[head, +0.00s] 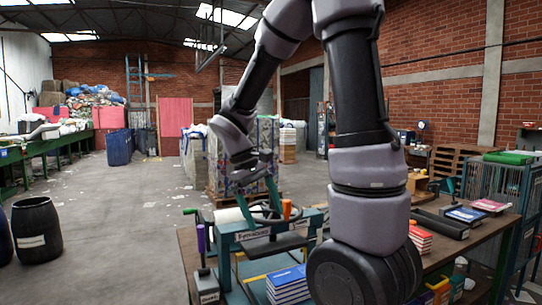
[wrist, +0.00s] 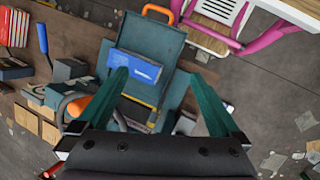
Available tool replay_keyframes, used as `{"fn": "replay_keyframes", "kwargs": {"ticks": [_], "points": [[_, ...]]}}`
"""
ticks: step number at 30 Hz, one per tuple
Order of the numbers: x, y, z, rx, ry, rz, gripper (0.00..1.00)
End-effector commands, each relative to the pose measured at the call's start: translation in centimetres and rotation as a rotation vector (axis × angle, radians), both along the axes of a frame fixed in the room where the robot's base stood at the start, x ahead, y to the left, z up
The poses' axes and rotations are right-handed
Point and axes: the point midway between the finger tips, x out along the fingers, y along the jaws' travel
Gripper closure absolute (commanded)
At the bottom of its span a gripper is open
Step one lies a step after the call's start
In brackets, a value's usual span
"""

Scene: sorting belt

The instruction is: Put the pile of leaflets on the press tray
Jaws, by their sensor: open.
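The pile of leaflets (head: 288,285), blue-topped with white edges, is at the bottom of the head view, in front of the teal press (head: 250,240). In the wrist view the pile (wrist: 135,67) lies on a flat teal tray (wrist: 165,45) with an orange handle. My gripper (head: 260,200) is over the press in the head view. In the wrist view my gripper (wrist: 165,85) has its teal fingers wide apart, with nothing held between them. The pile appears beyond the fingertips, slightly to the left. My arm covers the area to the pile's right in the head view.
Red books (head: 420,240) and blue books (head: 465,214) stand on the wooden bench (head: 480,235) at the right. A purple-handled tool (head: 201,245) stands left of the press. A magenta frame (wrist: 235,45) is at the upper right of the wrist view.

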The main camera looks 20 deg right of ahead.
Motion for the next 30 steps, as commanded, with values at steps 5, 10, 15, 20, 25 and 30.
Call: {"fn": "replay_keyframes", "kwargs": {"ticks": [5,10,15,20,25,30], "points": [[-1.9,0.2,5.1,0.192,-0.258,-0.199,0.00],[-3.7,0.5,9.5,0.365,-0.499,-0.375,0.00],[-5.3,0.7,13.0,0.506,-0.701,-0.509,0.00],[-6.1,0.8,14.8,0.578,-0.802,-0.572,0.00],[-6.3,0.8,15.2,0.597,-0.825,-0.590,0.00],[-6.3,0.8,15.1,0.596,-0.824,-0.588,0.00]]}}
